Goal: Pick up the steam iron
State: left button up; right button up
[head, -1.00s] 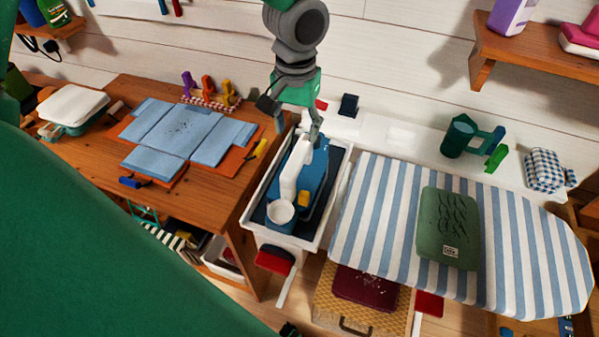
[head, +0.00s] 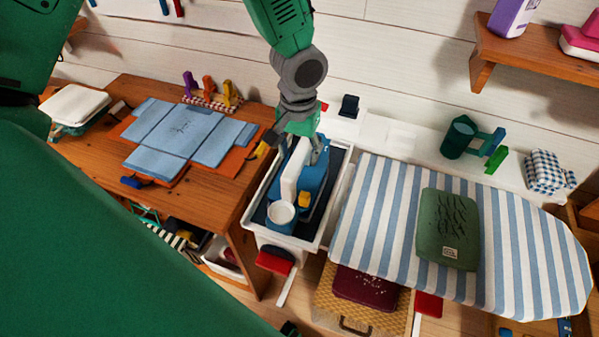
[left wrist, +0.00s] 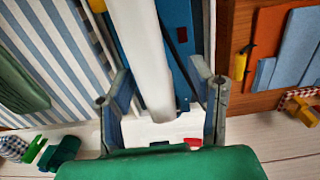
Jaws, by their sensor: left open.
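The steam iron (head: 314,183) has a blue body, a long white handle and a yellow part. It lies in a white tray (head: 328,238) with a dark lining, between the desk and the ironing board. My left gripper (head: 304,157) is above the iron's far end, pointing down. In the left wrist view its two fingers (left wrist: 161,80) stand apart on either side of the white handle (left wrist: 143,50), with a gap on both sides. It is open and holds nothing. My right gripper is not in view.
A striped ironing board (head: 385,200) with a green folded cloth (head: 447,229) stands right of the tray. A wooden desk (head: 205,190) with blue cloth pieces (head: 182,130) is left. A green mug-like object (head: 458,137) sits on the white ledge behind.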

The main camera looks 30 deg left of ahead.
pick_arm(q)
jog(key=shift+d+f, duration=0.1)
jog(key=shift+d, duration=0.05)
jog(key=shift+d, duration=0.25)
jog(key=shift+a+f, duration=0.1)
jog(key=shift+a, duration=0.1)
grip_shut()
jog(key=shift+w, duration=0.1)
